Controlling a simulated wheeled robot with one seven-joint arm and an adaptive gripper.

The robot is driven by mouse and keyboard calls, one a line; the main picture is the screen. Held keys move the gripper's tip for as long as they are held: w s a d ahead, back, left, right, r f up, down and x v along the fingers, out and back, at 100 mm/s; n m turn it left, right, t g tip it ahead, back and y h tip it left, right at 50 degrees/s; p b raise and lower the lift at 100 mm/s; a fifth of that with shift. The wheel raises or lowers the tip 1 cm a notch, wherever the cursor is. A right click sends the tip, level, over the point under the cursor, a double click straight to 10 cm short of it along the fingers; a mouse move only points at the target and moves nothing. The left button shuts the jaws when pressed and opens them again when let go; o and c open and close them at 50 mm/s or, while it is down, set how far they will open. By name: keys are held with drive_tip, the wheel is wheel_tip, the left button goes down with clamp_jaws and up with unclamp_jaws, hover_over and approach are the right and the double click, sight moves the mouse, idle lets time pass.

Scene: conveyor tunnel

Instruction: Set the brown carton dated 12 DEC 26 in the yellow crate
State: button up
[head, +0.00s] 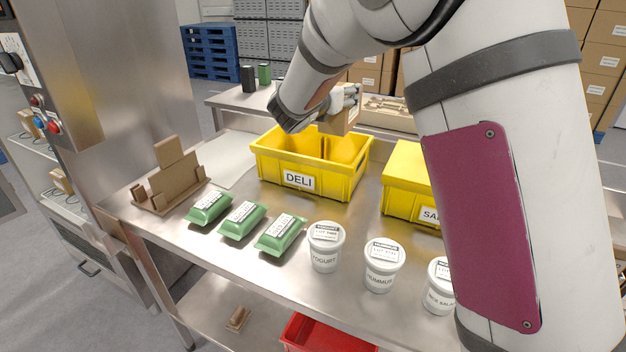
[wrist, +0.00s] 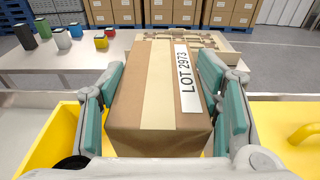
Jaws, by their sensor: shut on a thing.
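My gripper (wrist: 162,85) is shut on a brown carton (wrist: 155,110), with a teal-padded finger on each side. A white label on the carton reads LOT 2973; no date is readable on the faces I see. In the head view the carton (head: 340,122) is partly hidden by my gripper (head: 345,100), and appears above the back right of the open yellow crate (head: 285,181) labelled DELI. I cannot tell its exact height over the crate. In the wrist view yellow crate wall (wrist: 48,140) shows at lower left, partly behind my gripper.
A lidded yellow crate (head: 402,162), label partly hidden by my arm, stands right of the open one. Green packs (head: 243,220) and white tubs (head: 325,248) line the front. A brown cardboard holder (head: 170,187) stands left. A back table (wrist: 75,62) holds small coloured canisters.

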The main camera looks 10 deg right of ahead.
sight(336, 133)
drive_tip(key=shift+w+f+b, duration=0.3)
drive_tip(key=shift+f+b, duration=0.05)
drive_tip(key=shift+f, duration=0.25)
wheel_tip(336, 133, down, 10)
drive_tip(key=shift+r+b, duration=0.1)
drive_tip(key=shift+b, duration=0.4)
drive_tip(key=shift+f+b, duration=0.45)
drive_tip(key=shift+f, duration=0.1)
drive_tip(key=shift+f, duration=0.1)
drive_tip(key=o, duration=1.7)
